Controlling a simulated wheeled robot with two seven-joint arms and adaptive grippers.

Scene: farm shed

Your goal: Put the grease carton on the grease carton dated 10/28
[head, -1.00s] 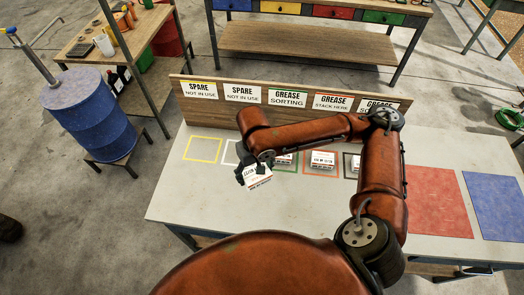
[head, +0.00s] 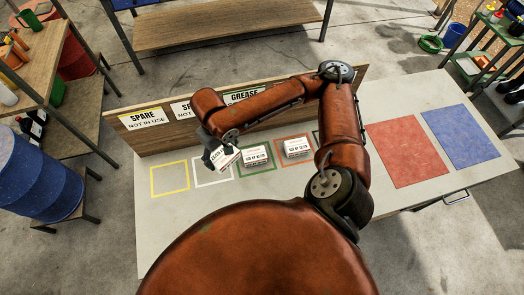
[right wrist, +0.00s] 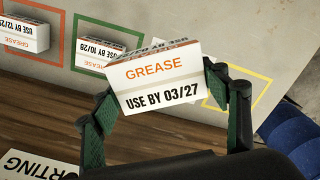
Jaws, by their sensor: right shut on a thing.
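My right gripper (head: 221,158) is shut on a white grease carton (head: 229,157), tilted in the head view. In the right wrist view this carton (right wrist: 155,78) sits between the fingers and reads GREASE, USE BY 03/27. The grease carton dated 10/28 (head: 256,156) stands in the green outline just right of the held carton. It also shows in the right wrist view (right wrist: 92,54), partly hidden behind the held carton. Whether the two touch is unclear. Another grease carton (head: 296,148), dated 12/2-something, stands in the orange outline. My left gripper is out of view.
The white outline (head: 199,184) and yellow outline (head: 168,192) look empty. A wooden sign board (head: 150,135) runs along the back of the table. Red (head: 407,154) and blue (head: 462,137) mats lie bare at right. My right arm hides part of the table.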

